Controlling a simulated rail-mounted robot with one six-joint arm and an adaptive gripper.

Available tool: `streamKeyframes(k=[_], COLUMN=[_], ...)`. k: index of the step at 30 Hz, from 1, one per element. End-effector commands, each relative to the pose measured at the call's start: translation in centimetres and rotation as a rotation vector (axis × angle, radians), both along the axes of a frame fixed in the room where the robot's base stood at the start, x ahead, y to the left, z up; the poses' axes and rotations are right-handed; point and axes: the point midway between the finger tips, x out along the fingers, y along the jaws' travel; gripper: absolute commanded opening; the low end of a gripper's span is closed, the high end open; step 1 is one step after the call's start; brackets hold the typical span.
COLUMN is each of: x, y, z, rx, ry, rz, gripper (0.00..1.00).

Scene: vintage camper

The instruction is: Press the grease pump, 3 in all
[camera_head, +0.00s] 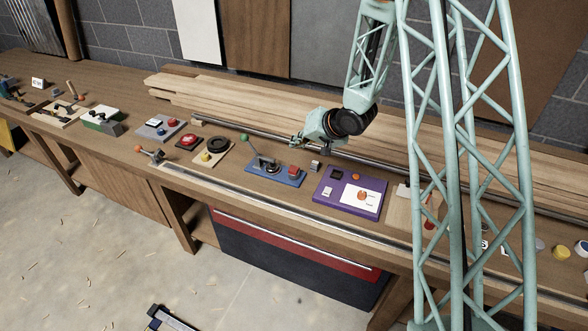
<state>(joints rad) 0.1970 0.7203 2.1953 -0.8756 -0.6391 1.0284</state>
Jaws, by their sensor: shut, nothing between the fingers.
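No device in view carries a label that I can read as the grease pump, so I cannot tell for certain which one it is. A blue base (261,178) holds a lever with a green ball knob (244,139), a dark round part and a red block (293,171). To its left, a tan board (226,149) carries a black round part (218,143) and a yellow knob (205,156). My gripper (296,142) is shut and empty. It appears above and behind the blue base, apart from it; its fingertips are small and hard to make out.
A purple panel (375,186) stands right of the blue base. A red button box (187,141) and a grey box with buttons (158,128) are left. Long planks (230,97) lie along the back. A metal rail (270,200) runs along the bench front.

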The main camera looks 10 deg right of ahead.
Motion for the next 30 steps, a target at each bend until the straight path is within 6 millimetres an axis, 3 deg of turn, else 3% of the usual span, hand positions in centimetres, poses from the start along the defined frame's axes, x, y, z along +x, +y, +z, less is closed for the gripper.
streamKeyframes(k=[14, 30], x=[0.0, 0.0], y=[0.0, 0.0], z=[-0.5, -3.5], rx=[-0.001, -0.001], ry=[0.000, 0.000], rz=[-0.001, -0.001], gripper=[0.00, 0.00])
